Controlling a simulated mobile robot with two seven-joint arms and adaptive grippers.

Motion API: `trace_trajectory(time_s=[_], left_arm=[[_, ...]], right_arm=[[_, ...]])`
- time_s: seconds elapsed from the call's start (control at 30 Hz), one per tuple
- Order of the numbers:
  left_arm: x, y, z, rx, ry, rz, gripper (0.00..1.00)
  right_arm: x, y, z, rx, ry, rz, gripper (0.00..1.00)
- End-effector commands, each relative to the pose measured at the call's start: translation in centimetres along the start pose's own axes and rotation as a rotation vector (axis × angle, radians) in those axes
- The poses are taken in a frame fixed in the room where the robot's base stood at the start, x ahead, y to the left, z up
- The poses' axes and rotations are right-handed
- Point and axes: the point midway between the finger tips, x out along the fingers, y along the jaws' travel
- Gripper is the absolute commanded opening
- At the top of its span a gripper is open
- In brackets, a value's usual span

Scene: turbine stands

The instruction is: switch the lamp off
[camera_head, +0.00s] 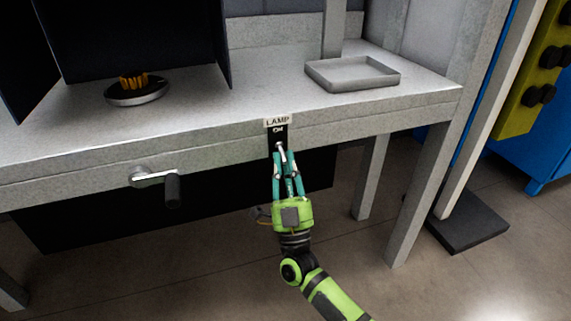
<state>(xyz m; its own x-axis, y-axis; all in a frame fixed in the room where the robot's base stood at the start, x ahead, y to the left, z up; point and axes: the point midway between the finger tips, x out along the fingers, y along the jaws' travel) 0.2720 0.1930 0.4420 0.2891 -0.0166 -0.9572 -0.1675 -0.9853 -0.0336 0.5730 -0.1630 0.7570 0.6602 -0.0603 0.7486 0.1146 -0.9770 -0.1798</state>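The lamp switch (280,138) is a small dark plate on the front edge of the grey bench, under a label that reads LAMP. The word ON shows at the top of the plate. A pale metal lever (283,154) sticks out from it. My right gripper (286,155), with teal fingers and a green body, is right in front of the switch. Its fingers are apart, one on each side of the lever. I cannot tell whether either finger touches it. My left gripper is not in view.
A crank with a dark handle (172,190) sticks out from the bench front, left of the switch. On the bench (200,118) are a shallow grey tray (352,73), dark panels (140,40) and a round base with an orange part (134,83). Bench legs stand at right.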

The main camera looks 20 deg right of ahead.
Motion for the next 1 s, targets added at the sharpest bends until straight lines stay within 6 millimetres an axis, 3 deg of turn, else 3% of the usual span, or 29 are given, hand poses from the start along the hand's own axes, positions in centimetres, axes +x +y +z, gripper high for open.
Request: trace_trajectory(time_s=[0.07,0.47,1.0], left_arm=[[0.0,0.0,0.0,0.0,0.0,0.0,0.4],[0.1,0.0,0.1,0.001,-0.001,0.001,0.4],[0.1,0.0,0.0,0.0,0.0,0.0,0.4]], right_arm=[[0.4,-0.4,-0.4,0.002,0.014,-0.006,0.37],[-0.6,-0.1,0.0,0.0,0.001,-0.002,0.37],[-10.4,-0.3,-0.1,0.002,0.004,-0.003,0.37]])
